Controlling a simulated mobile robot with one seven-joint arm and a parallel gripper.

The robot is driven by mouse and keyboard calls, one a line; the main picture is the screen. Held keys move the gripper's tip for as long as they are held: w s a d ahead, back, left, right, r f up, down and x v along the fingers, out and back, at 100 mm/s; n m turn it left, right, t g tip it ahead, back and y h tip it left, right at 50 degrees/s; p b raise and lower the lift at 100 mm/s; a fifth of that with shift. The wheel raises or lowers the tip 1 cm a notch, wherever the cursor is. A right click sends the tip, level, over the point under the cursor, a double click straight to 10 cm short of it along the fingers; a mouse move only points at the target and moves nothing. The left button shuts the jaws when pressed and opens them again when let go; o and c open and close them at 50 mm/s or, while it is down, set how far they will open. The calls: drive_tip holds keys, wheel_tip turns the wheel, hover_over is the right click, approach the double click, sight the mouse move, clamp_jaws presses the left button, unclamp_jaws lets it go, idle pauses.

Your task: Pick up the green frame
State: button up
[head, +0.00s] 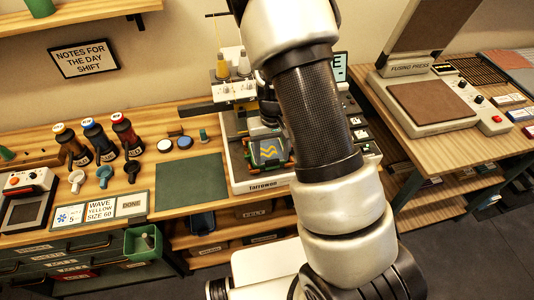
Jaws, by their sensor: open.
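The green frame (256,163) sits on the bed of the white embroidery machine (244,186), below its dark needle head. It holds dark cloth with a yellow wave pattern. Its right side is close to my arm in the picture, and the machine's middle is partly hidden behind the arm. My arm rises from the lower right and leaves through the top edge. I cannot make out my gripper in this view, so its place relative to the frame does not show.
A flat green mat (192,181) lies left of the machine. A fusing press (432,104) stands on the right table. Thread spools (222,66) top the machine.

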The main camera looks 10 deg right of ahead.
drive_tip(key=shift+f, duration=0.75)
drive_tip(key=c, duration=1.1)
drive_tip(key=shift+r, duration=0.1)
drive_tip(key=shift+r, duration=0.5)
wheel_tip(320, 180, up, 2)
drive_tip(key=shift+r, duration=0.15)
drive_tip(key=s+b, duration=1.2)
drive_tip(key=s, duration=0.6)
